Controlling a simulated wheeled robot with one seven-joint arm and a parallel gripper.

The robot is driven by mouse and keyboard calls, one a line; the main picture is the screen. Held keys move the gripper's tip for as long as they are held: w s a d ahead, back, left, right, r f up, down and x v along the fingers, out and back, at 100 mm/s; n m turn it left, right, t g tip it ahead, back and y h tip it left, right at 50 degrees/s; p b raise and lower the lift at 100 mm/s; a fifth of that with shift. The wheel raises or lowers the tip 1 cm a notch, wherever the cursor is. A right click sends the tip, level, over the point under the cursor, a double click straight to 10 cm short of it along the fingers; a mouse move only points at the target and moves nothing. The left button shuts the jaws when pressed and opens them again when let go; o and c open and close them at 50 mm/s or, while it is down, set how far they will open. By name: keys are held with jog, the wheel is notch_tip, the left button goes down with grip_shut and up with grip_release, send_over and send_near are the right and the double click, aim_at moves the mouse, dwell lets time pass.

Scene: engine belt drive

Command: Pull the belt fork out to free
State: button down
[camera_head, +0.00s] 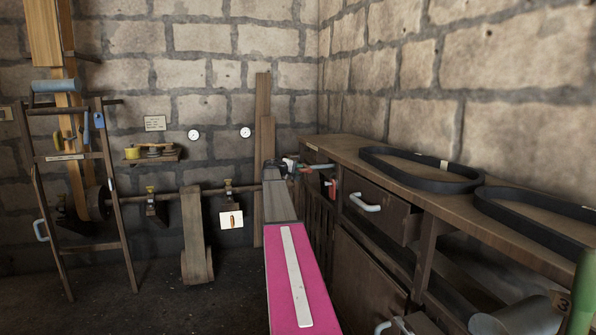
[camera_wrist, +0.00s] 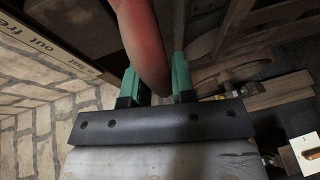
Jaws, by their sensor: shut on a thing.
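My gripper (camera_wrist: 156,78) shows close up in the wrist view, its two green fingers shut on a red handle (camera_wrist: 143,38), which I take to be the belt fork's handle. The handle rises between the fingers to the top edge of the view. A framed sign (camera_wrist: 42,38) with the words "out free" and "fast" is beside it at the upper left. In the head view my gripper (camera_head: 315,167) is small and far off, at the far end of the bench, with a bit of red (camera_head: 331,187) by it. The rest of the fork is hidden.
A wooden bench (camera_head: 420,184) with a partly open drawer (camera_head: 378,207) runs along the right wall, with black belts (camera_head: 420,172) on top. A ladder-like stand (camera_head: 118,185) is at the left. A shaft with wheels and brackets runs along the back wall. Open floor lies at the left front.

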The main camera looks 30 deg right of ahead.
jog(key=w+a, duration=0.2)
jog(key=a, duration=0.7)
jog(key=shift+a, duration=0.3)
jog(key=shift+w, duration=0.15)
jog(key=c, duration=1)
grip_release()
jog(key=shift+a, duration=0.15)
jog(key=shift+o, duration=0.2)
jog(key=v, duration=1)
jog(key=shift+a, duration=0.35)
jog(key=shift+r, duration=0.1)
